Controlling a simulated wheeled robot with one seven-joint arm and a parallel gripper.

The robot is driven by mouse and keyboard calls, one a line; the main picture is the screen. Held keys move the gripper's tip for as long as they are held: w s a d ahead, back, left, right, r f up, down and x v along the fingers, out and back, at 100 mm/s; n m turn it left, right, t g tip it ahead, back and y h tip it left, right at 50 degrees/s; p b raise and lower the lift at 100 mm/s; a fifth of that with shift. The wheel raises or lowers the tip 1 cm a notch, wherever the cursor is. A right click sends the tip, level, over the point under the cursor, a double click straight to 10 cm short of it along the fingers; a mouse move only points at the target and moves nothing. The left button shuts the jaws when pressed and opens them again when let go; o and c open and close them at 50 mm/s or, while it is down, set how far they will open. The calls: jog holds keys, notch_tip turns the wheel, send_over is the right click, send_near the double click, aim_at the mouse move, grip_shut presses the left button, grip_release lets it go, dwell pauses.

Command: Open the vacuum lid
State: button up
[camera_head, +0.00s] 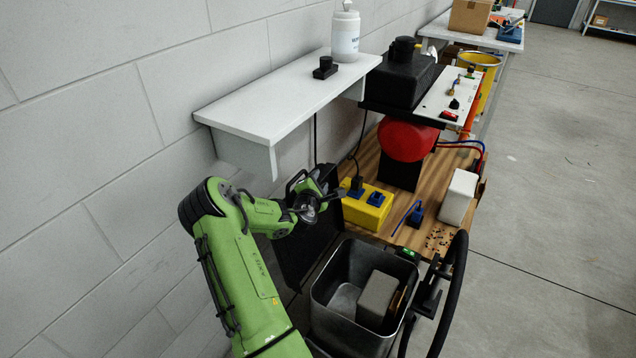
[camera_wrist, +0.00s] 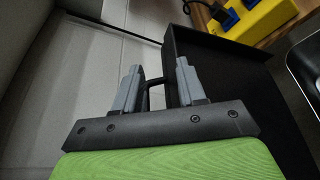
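The vacuum is a grey metal bin (camera_head: 330,290) at the lower middle of the head view. Its top is open, and a boxy grey part (camera_head: 377,298) shows inside. The black lid (camera_head: 300,252) stands raised, steeply tilted, on the wall side of the bin. In the wrist view the lid (camera_wrist: 215,62) is a dark panel beyond the fingers. My gripper (camera_head: 328,197) is at the lid's upper edge.
A yellow box (camera_head: 366,210) with blue sockets sits on the wooden bench (camera_head: 400,235) just right of my gripper. A white shelf (camera_head: 270,100) overhangs from the wall. A black hose (camera_head: 455,290) curves at the bin's right. Open floor (camera_head: 550,250) lies farther right.

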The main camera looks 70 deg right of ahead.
jog(key=b+v, duration=0.1)
jog(key=v, duration=1.5)
jog(key=shift+b, duration=0.4)
jog(key=shift+f, duration=0.1)
